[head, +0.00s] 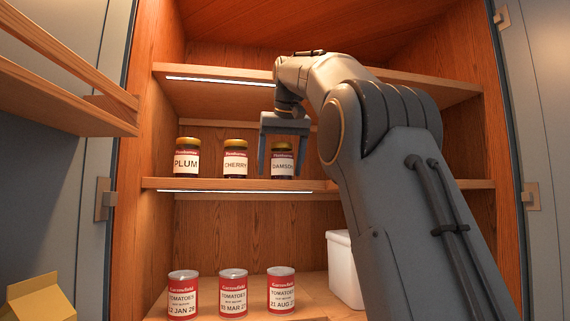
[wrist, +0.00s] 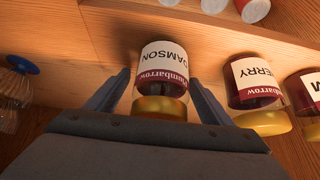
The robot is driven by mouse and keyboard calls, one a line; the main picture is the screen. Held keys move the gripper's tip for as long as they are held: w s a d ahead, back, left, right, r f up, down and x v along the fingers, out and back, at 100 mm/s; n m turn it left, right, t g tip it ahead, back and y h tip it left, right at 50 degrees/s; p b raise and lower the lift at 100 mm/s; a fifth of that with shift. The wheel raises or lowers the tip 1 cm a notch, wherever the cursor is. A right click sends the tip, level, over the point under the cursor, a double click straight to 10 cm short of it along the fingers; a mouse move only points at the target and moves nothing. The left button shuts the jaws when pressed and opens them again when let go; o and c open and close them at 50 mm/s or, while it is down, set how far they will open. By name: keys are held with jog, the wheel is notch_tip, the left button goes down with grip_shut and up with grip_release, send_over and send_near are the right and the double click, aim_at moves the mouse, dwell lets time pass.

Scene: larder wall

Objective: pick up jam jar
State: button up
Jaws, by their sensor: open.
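Three jam jars with gold lids stand in a row on the middle shelf: the plum jar (head: 187,160), the cherry jar (head: 236,161) and the damson jar (head: 282,165). My gripper (head: 284,165) is open, with its fingers on either side of the damson jar in the head view. In the wrist view the damson jar (wrist: 162,75) shows upside down between the two open fingers (wrist: 160,95); I cannot tell whether they touch it. The cherry jar (wrist: 253,85) and part of the plum jar (wrist: 308,92) are beside it.
Several tins stand on the bottom shelf, such as the left tomato tin (head: 183,296), near a white container (head: 344,268). The upper shelf (head: 222,80) is above the jars. A blue-topped glass item (wrist: 18,80) shows in the wrist view. The cherry jar is close to one finger.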

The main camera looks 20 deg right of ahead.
jog(key=shift+w+f, duration=0.1)
jog(key=shift+f, duration=0.05)
jog(key=c, duration=1.4)
jog(key=shift+c, duration=0.8)
jog(key=shift+r, duration=0.25)
